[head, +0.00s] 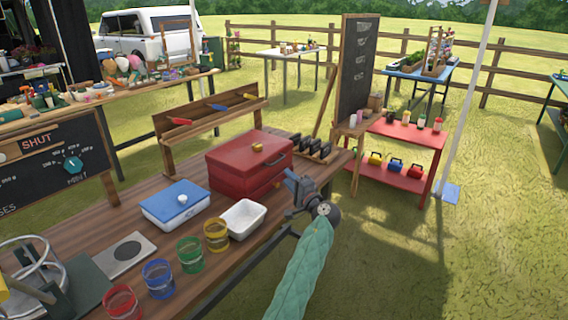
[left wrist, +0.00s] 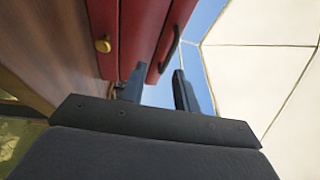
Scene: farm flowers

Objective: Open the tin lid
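A white tin with a blue lid (head: 180,197) stands on the wooden table. The lid lies on it, with a small white knob on top. My left gripper (head: 291,180) is at the table's right edge, beside the red drawer box (head: 240,160) and well to the right of the tin. In the left wrist view its two dark fingers (left wrist: 160,80) are apart with nothing between them, close to the red box (left wrist: 142,35) and its dark handle. The tin does not show in the left wrist view. My right gripper is not in view.
An open white tray (head: 243,218) sits between the tin and my left arm. Red, blue, green and yellow cups (head: 190,255) stand along the front edge. A wooden rack (head: 210,118) is behind the tin. A flat plate (head: 127,255) lies left of the cups.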

